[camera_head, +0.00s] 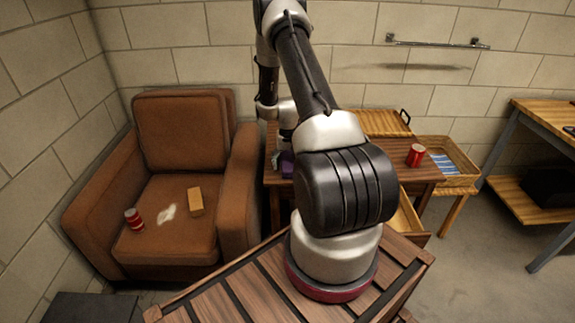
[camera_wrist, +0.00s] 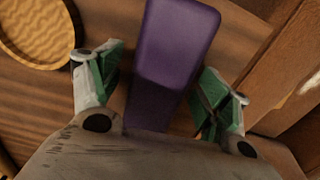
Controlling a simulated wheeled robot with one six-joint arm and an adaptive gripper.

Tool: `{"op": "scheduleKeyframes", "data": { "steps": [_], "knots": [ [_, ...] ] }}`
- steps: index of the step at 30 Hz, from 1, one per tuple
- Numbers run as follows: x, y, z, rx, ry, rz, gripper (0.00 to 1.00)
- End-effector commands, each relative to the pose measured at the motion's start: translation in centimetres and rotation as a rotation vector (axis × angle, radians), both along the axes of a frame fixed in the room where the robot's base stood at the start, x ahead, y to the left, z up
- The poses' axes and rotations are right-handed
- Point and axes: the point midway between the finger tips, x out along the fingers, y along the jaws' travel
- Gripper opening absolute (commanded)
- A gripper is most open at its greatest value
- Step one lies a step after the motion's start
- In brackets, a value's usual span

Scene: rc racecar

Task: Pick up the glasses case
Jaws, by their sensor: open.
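A purple glasses case (camera_wrist: 175,50) lies on a brown wooden table in the wrist view. Its near end lies between the two green-padded fingers of my gripper (camera_wrist: 160,95), which is open. A gap shows between each finger and the case. In the head view a small part of the purple case (camera_head: 287,165) shows on the wooden table (camera_head: 415,174), left of my arm. My gripper (camera_head: 287,145) is partly visible there, just above the case. My arm hides much of the tabletop.
A red can (camera_head: 415,155) stands on the table's right side. A wicker tray (camera_head: 463,181) is right of it. A round woven item (camera_wrist: 38,30) lies left of the case. A brown armchair (camera_head: 185,130) holds another red can (camera_head: 133,219) and a tan box (camera_head: 195,201).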

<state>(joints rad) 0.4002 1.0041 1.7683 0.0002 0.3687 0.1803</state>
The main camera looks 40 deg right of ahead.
Motion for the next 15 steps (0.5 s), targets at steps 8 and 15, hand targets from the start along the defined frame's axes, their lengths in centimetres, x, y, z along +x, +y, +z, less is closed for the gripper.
{"op": "scheduleKeyframes", "data": {
  "steps": [8,15],
  "knots": [
    [-0.01,-0.01,0.06,0.000,0.000,0.000,0.53],
    [-0.01,-0.01,0.08,0.000,0.000,0.000,0.26]
  ]
}}
